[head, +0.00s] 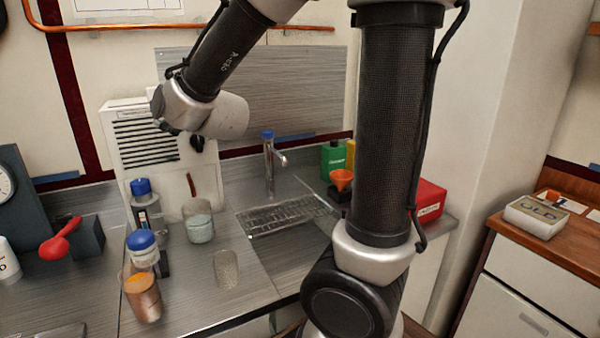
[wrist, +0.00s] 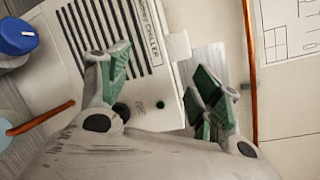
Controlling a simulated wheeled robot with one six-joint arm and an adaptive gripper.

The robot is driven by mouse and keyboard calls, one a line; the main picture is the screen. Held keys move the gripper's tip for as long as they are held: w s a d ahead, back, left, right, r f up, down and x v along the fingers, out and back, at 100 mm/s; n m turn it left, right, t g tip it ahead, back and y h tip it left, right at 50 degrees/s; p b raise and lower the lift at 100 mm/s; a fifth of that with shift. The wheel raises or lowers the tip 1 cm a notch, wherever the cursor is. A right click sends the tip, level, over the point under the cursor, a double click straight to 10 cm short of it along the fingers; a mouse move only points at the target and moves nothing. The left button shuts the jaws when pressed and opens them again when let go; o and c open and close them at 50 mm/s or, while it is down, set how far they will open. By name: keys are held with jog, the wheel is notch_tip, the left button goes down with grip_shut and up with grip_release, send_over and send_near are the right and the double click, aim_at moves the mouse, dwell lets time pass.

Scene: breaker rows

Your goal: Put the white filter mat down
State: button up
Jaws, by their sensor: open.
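My gripper (wrist: 165,84) is open, with its green-padded fingers spread wide and nothing visible between them. It is in front of the white chiller unit (wrist: 150,95), whose dark louvres and lettering show past the fingers. In the head view the chiller (head: 118,178) stands against the back wall, and my wrist hides most of the gripper. I cannot make out a white filter mat with certainty in either view. A small pale, textured piece (head: 226,268) lies or stands on the grey worktop; I cannot tell what it is.
Blue-capped bottles (head: 147,212), a copper-coloured cup (head: 142,296) and a beaker (head: 199,222) crowd the worktop before the chiller. A red ladle (head: 60,240) is at left. Bare worktop (head: 185,275) shows near the front.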

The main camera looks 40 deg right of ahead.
jog(key=s+d+f+n+g, duration=0.3)
jog(key=s+d+n+g, duration=0.1)
jog(key=s+n, duration=0.4)
jog(key=s+d+f+n+g+h, duration=0.1)
jog(key=s+d+f+n+g, duration=0.2)
jog(key=s+n, duration=0.5)
jog(key=s+d+f+n+g, duration=0.3)
jog(key=s+d+n+g, duration=0.2)
jog(key=s, duration=1.1)
jog(key=d+n, duration=0.2)
jog(key=shift+f+n+g+h, duration=0.35)
jog(key=shift+n+g+h, duration=0.05)
jog(key=shift+d, duration=0.1)
